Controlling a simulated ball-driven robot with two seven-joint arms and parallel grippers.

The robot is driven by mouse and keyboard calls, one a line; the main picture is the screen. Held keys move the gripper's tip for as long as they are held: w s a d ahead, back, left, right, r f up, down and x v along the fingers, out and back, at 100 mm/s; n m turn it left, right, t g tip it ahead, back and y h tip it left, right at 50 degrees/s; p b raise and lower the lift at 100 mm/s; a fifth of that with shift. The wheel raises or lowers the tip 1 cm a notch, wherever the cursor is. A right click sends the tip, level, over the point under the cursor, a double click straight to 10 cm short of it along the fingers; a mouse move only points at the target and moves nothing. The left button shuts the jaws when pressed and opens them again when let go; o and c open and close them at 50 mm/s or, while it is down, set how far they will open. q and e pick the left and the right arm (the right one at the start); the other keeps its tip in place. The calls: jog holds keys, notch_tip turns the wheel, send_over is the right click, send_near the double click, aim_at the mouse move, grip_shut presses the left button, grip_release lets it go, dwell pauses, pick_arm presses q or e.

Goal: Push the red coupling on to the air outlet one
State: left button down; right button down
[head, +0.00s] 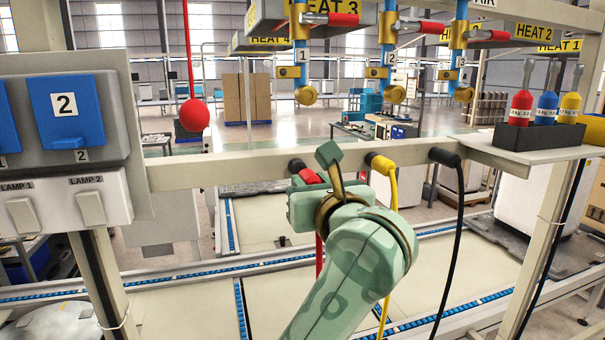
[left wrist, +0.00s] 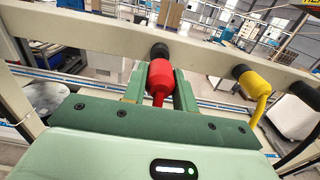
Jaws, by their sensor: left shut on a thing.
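The red coupling (head: 311,177) is between the fingers of my left gripper (head: 308,184), at the beam below the air pipes. In the left wrist view, the red coupling (left wrist: 160,75) lies between the two green fingers of my gripper (left wrist: 160,83), its end against a black stub (left wrist: 159,50) on the beam. I cannot tell whether it is pushed on to that stub. Its red hose hangs down. Air outlet one (head: 305,95) is the brass end of the blue pipe marked 1, above my gripper, with nothing on it. My right gripper is not in view.
A yellow coupling (head: 383,164) and a black coupling (head: 446,157) sit along the beam (head: 240,173) to the right. Outlets two (head: 396,94) and three (head: 463,93) hang beside outlet one. A red ball (head: 194,115) hangs left. A switch panel (head: 65,100) stands farther left.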

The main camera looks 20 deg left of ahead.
pick_arm(q)
jog(key=shift+v, duration=1.15)
jog(key=s+a+f+m+h+b, duration=0.1)
jog(key=a+f+b, duration=0.3)
jog(key=f, duration=0.8)
jog(key=s+a+f+b, duration=0.2)
jog(key=a+f+b, duration=0.2)
jog(key=f, duration=0.7)
jog(key=s+f+m+t+h+b, duration=0.1)
jog(key=s+f+m+h+b, duration=0.2)
jog(key=f, duration=0.6)
jog(key=s+f+m+t+h+b, duration=0.2)
jog(key=s+f+h+b, duration=0.3)
jog(key=f, duration=0.5)
jog(key=s+h, duration=0.1)
jog(key=s, duration=0.1)
jog(key=shift+s+d+f+m, duration=0.15)
jog(key=shift+s+f+m, duration=0.15)
jog(key=shift+m, duration=0.1)
